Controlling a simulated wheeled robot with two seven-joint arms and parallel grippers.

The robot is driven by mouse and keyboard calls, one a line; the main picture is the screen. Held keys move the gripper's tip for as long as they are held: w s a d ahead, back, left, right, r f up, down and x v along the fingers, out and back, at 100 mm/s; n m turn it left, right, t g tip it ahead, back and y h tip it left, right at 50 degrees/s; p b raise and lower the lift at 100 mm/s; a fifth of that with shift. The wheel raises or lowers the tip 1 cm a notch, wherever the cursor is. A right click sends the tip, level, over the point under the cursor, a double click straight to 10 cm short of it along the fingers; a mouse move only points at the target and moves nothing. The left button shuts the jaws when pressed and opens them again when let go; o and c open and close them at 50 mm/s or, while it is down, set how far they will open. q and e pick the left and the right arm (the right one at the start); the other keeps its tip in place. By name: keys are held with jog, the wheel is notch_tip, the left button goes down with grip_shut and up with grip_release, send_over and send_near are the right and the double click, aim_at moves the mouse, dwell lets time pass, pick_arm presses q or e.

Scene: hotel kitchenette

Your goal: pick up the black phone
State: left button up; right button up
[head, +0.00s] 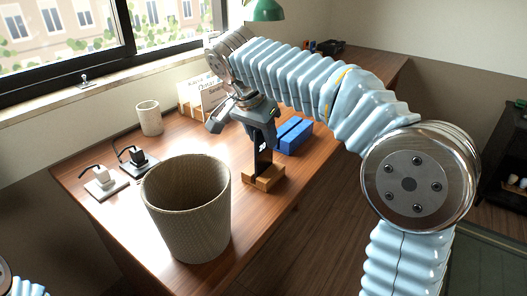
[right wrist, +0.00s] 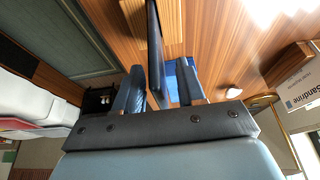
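The black phone (head: 263,162) stands upright in a small wooden stand (head: 264,181) on the desk. In the right wrist view the phone (right wrist: 156,45) shows nearly edge-on, as a thin dark slab. My right gripper (head: 260,133) reaches down over the phone's top from above. In the right wrist view its fingers (right wrist: 160,75) are apart, one on each side of the phone. A gap shows on the right finger's side; the left finger is close to the phone, and I cannot tell whether it touches. My left gripper is out of view.
A blue block-like object (head: 293,136) lies just behind the stand. A woven wastebasket (head: 188,215) stands at the front left. A white cup (head: 149,118), small corded devices (head: 103,179) and a wooden card holder (head: 190,113) are on the left. The desk's right front edge is close to the stand.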

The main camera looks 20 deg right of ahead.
jog(key=shift+x, duration=0.85)
grip_shut()
notch_tip(320, 180, up, 4)
jog(key=shift+s+a+f, duration=0.1)
jog(key=shift+f, duration=0.1)
jog(key=s+a+r+b, duration=0.1)
jog(key=s+a+r, duration=0.4)
jog(key=s+r, duration=0.4)
jog(key=s, duration=0.4)
jog(key=shift+r, duration=0.25)
